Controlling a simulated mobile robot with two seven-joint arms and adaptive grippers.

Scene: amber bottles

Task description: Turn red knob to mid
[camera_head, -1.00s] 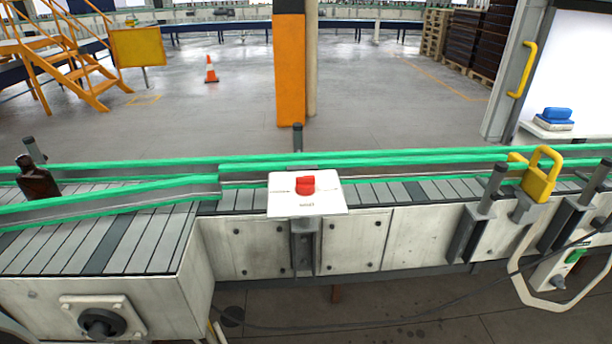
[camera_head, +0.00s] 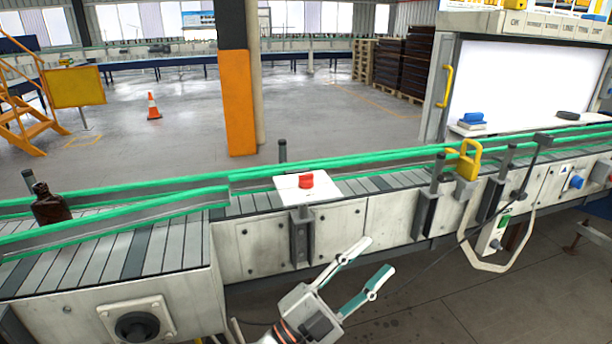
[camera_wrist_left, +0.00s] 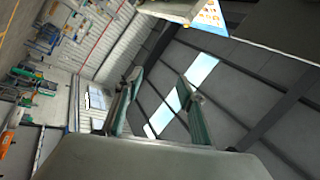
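The red knob (camera_head: 306,181) sits on a white panel (camera_head: 288,190) mounted at the near side of the conveyor, in the middle of the head view. Its exact turn position is too small to tell. My left gripper (camera_head: 377,257) is below and to the right of the knob, in front of the conveyor's side, apart from the panel. Its two fingers are spread and nothing is between them. The left wrist view also shows the spread fingers (camera_wrist_left: 160,92), facing the ceiling and far wall, with no knob in sight. My right gripper is not in view.
A brown bottle (camera_head: 50,205) stands on the conveyor at the left. A yellow padlock-shaped piece (camera_head: 464,161) and grey posts stand along the conveyor at the right. A black round knob (camera_head: 137,327) is on the lower left front. The space above the red knob looks clear.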

